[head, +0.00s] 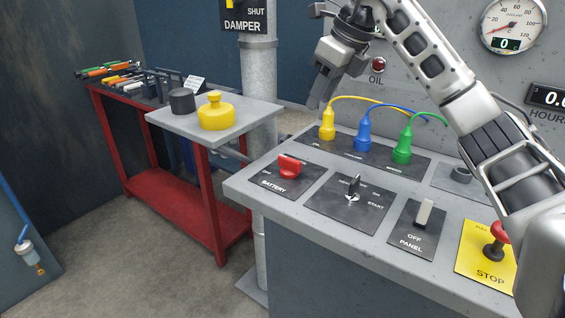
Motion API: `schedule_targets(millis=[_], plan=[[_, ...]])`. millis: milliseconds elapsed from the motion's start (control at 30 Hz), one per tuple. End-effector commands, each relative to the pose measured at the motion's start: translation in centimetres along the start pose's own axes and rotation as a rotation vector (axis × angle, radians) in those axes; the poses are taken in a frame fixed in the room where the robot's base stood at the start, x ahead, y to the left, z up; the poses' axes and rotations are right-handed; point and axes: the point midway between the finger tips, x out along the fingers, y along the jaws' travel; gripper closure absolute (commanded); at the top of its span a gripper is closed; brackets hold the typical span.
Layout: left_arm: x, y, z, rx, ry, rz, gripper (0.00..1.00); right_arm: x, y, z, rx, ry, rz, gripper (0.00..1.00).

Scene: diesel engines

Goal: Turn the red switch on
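The red switch (289,167) is a red rotary handle on a black plate marked BATTERY, at the left end of the sloped grey control panel (250,184) in the head view. My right gripper (320,98) hangs in the air above and behind the switch, up and to the right of it in the picture. Its fingers point down and overlap from this angle, so their opening cannot be made out. It is apart from the switch, and nothing shows held in it. My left gripper is not in view.
A key switch (353,187), a white PANEL toggle (424,213) and a red STOP knob (499,231) sit right of the switch. Yellow, blue and green plugs (363,137) with cables stand behind. A red tool cart (180,206) and a grey post (260,80) are left.

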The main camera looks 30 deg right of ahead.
Motion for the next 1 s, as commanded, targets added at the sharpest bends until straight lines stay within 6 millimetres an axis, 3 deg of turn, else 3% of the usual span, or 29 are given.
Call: schedule_targets(millis=[33, 267, 800, 1000], plan=[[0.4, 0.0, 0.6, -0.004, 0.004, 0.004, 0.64, 1.0, 0.0, -0.4, 0.0, 0.0, 0.0, 0.65], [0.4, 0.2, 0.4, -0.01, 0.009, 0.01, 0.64, 2.9, 0.1, -0.5, -0.001, 0.004, 0.003, 0.65], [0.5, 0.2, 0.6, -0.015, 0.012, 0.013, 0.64, 13.9, 0.2, -0.5, -0.001, 0.003, 0.005, 0.65], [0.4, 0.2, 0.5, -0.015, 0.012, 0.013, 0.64, 16.3, 0.1, -0.4, -0.001, 0.0, 0.004, 0.65]])
